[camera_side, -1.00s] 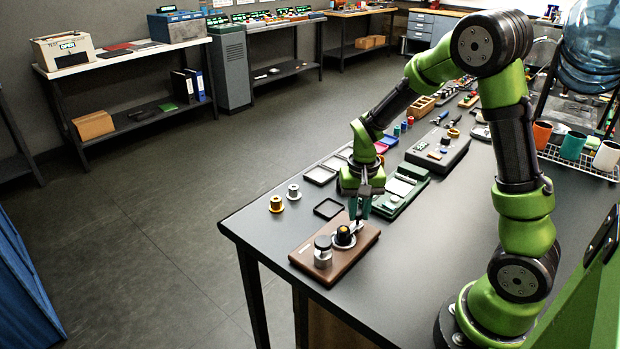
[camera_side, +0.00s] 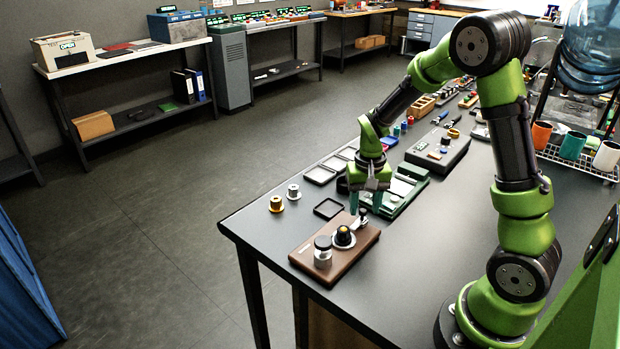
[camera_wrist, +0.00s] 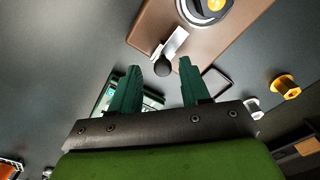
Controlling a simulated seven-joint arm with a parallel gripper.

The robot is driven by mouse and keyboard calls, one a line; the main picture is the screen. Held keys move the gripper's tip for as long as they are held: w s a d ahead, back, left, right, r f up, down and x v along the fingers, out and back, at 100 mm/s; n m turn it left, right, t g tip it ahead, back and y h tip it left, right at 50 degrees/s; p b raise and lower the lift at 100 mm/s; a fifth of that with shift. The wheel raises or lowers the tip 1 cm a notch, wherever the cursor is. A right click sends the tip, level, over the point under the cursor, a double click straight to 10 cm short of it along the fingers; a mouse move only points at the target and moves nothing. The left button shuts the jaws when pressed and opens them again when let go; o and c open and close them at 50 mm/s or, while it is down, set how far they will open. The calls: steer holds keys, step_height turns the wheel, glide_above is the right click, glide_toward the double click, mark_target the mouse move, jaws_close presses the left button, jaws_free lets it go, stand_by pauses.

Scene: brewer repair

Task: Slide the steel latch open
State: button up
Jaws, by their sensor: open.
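The steel latch (camera_side: 359,223) is a short bright bar on the brown box (camera_side: 306,257), beside a round dial with a dark and yellow cap (camera_side: 343,236). In the wrist view the latch (camera_wrist: 173,44) reaches the box's edge and carries a dark round knob (camera_wrist: 162,67) at its near end. My gripper (camera_side: 365,205) is open over that end of the box, with green fingers pointing down. In the wrist view the knob appears between the fingertips of my gripper (camera_wrist: 160,67). I cannot tell whether either finger touches it.
A clear jar with a grey lid (camera_side: 323,251) stands on the box's near end. Brass (camera_side: 277,204) and silver (camera_side: 293,192) spools and a shallow black tray (camera_side: 328,208) lie to the left. A green device (camera_side: 405,190) is close behind my gripper.

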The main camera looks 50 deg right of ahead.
step_height(320, 180, up, 17)
stand_by(0.5)
